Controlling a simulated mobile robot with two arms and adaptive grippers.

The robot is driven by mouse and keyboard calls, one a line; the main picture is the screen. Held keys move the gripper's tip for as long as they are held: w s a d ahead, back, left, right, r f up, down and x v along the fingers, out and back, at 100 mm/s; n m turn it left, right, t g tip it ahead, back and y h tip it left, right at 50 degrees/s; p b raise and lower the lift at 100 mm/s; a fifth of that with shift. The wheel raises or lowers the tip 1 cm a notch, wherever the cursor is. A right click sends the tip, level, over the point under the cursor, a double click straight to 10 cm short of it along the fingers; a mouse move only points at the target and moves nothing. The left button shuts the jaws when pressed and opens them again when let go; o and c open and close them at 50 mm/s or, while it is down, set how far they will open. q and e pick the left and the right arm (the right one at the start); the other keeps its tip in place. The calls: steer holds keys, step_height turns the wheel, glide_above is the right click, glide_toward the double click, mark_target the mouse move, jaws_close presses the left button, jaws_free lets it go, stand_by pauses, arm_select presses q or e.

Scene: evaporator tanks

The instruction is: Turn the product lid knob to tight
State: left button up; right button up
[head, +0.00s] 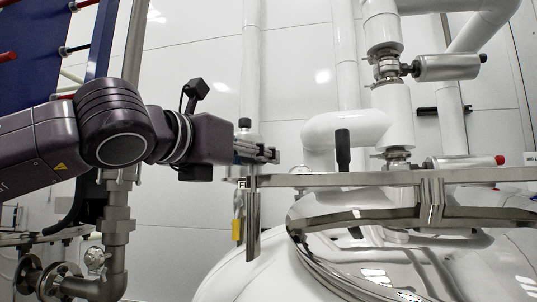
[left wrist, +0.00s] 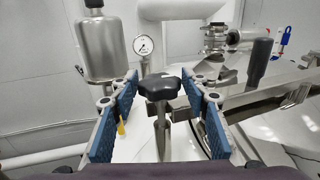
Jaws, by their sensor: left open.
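The product lid knob (left wrist: 158,86) is black and lobed and sits on a steel post in the left wrist view. In that view my left gripper (left wrist: 159,97) is open, with one blue-padded finger on each side of the knob. Gaps show between the knob and both fingers. In the head view my left gripper (head: 268,154) points right, just above the steel post (head: 253,222); the knob is hidden there by the fingers. The domed, shiny product lid (head: 400,245) lies to the right, with a steel bar across it. My right gripper is not in view.
A black upright handle (head: 343,150) stands on the lid bar, right of my gripper. White pipes and valves (head: 396,118) rise behind. A steel canister (left wrist: 103,50) and a gauge (left wrist: 146,45) stand beyond the knob. Steel piping (head: 115,230) is below my arm.

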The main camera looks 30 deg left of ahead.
arm_select(q)
steer(key=w+p, duration=0.1)
steer(key=w, duration=0.5)
steer(key=shift+d+p, duration=0.1)
steer(key=shift+p, duration=0.2)
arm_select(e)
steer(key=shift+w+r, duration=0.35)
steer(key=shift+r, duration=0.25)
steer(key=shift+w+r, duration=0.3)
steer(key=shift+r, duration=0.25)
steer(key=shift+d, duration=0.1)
arm_select(q)
steer(key=c, duration=0.5)
steer(key=shift+w, duration=0.1)
steer(key=c, duration=0.6)
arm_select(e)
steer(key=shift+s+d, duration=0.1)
